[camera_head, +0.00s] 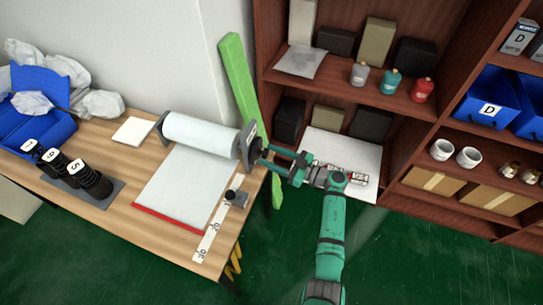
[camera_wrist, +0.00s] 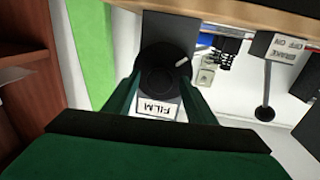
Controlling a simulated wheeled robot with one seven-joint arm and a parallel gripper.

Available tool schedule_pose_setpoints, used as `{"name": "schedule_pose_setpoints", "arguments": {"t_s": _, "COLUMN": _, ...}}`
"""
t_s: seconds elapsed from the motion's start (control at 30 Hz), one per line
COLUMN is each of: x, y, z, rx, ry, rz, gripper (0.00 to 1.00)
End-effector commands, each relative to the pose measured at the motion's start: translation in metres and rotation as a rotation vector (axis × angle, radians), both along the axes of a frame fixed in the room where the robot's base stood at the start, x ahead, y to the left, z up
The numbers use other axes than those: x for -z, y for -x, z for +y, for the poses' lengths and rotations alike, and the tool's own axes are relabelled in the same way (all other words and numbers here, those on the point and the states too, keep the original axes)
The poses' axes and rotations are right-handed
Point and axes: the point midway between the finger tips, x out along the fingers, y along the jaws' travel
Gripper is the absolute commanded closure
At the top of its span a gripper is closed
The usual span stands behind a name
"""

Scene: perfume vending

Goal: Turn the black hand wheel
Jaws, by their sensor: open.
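The black hand wheel (camera_wrist: 155,80) is a round black knob with a white mark near its edge, in the upper middle of the wrist view. It sits at the end of a dark grey bracket (camera_head: 247,143) that holds the white film roll (camera_head: 200,133) on the table. My gripper (camera_head: 267,158) reaches this bracket from the right in the head view. In the wrist view my gripper (camera_wrist: 160,85) is open, with one green finger on each side of the wheel. I cannot tell whether the fingers touch it. The wheel is mostly hidden in the head view.
A "FILM" label (camera_wrist: 159,106) shows below the wheel. A lever with a "BRAKE ON OFF" plate (camera_wrist: 290,48) is to the right in the wrist view. A green upright board (camera_head: 238,80) stands behind the bracket. A brown shelf (camera_head: 335,85) with boxes and bottles stands close to my arm.

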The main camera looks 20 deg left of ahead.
Motion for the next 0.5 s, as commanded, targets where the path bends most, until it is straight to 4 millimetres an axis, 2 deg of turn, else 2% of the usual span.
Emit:
{"name": "schedule_pose_setpoints", "arguments": {"t_s": 0.27, "x": -0.0001, "y": -0.0005, "z": 0.0016, "rx": 0.001, "ry": 0.000, "rz": 0.000, "gripper": 0.49}}
{"name": "schedule_pose_setpoints", "arguments": {"t_s": 0.3, "x": -0.0001, "y": -0.0005, "z": 0.0016, "rx": 0.000, "ry": 0.000, "rz": 0.000, "gripper": 0.52}}
{"name": "schedule_pose_setpoints", "arguments": {"t_s": 0.47, "x": -0.0001, "y": -0.0004, "z": 0.0022, "rx": 0.000, "ry": 0.000, "rz": 0.000, "gripper": 0.90}}
{"name": "schedule_pose_setpoints", "arguments": {"t_s": 0.5, "x": -0.0001, "y": -0.0005, "z": 0.0019, "rx": 0.001, "ry": 0.000, "rz": 0.000, "gripper": 0.90}}
